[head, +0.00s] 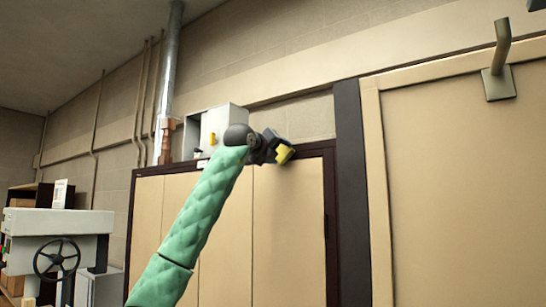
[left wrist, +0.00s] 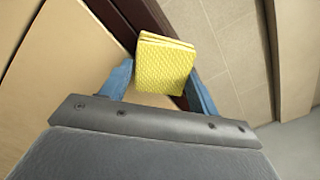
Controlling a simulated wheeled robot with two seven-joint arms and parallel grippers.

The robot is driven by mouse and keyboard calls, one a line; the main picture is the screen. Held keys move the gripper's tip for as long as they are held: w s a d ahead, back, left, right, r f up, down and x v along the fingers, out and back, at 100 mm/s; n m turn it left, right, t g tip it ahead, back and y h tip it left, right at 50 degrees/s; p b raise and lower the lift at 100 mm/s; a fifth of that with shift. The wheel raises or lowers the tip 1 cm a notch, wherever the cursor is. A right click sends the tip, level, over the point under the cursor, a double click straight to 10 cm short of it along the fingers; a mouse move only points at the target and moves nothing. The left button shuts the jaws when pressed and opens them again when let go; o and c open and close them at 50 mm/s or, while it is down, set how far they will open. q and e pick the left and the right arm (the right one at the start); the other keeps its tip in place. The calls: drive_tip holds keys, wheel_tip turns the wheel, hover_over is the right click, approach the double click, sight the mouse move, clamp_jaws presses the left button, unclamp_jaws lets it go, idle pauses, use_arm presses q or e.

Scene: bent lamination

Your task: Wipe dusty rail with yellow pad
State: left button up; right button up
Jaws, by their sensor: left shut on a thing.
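My left gripper (head: 279,150) is raised at the top of a tan panelled cabinet or door. It is shut on a yellow pad (head: 285,154). In the left wrist view the pad (left wrist: 164,62) is a textured, layered square between the blue fingers (left wrist: 160,88). A dark brown rail (head: 315,149) runs along the top of the tan panels. In the left wrist view the rail (left wrist: 145,16) passes behind the pad. I cannot tell whether the pad touches it, and dust is not discernible. My right gripper is not in view.
A light grey wall box (head: 213,126) is just behind and left of my gripper. A dark upright post (head: 350,190) stands to the right. A metal bracket (head: 500,65) juts from the right panel. A machine with a handwheel (head: 57,258) stands lower left.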

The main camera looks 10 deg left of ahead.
use_arm(q)
drive_tip(key=shift+s+d, duration=0.1)
drive_tip(key=shift+d, duration=0.35)
drive_tip(key=shift+b, duration=0.35)
drive_tip(key=a, duration=0.2)
drive_tip(key=w+a, duration=0.1)
drive_tip(key=shift+w+a, duration=0.15)
drive_tip(key=shift+a, duration=0.2)
drive_tip(key=shift+a, duration=0.1)
